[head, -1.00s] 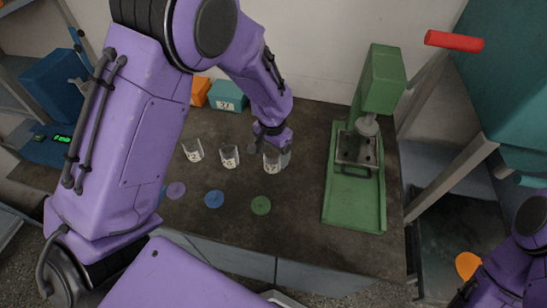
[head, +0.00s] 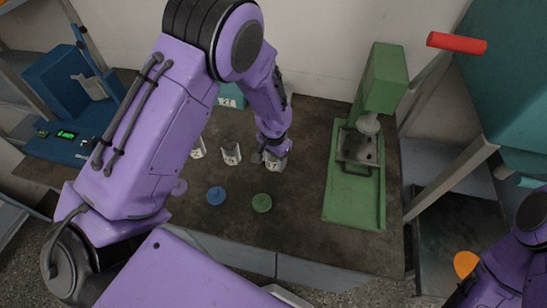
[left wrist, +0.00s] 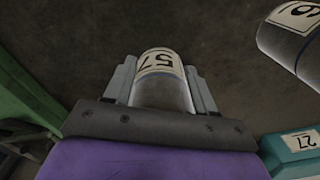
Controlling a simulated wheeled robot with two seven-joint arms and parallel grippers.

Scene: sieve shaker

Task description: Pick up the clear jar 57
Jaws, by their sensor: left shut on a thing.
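The clear jar 57 (head: 277,162) has a white label and stands at the right end of a row of jars on the dark bench. In the left wrist view the jar (left wrist: 161,82) sits between the two fingers, with its label "57" showing. My left gripper (head: 270,158) is shut on it; the wrist view shows a finger (left wrist: 122,80) on each side. I cannot tell whether the jar is off the bench. Part of my right arm shows at the lower right, but its gripper is out of view.
Another labelled jar (head: 231,154) stands just left, also in the wrist view (left wrist: 292,42). Blue (head: 216,196) and green (head: 262,203) discs lie in front. A green press (head: 354,200) stands right, a teal box (head: 231,96) behind, and a blue machine (head: 68,115) far left.

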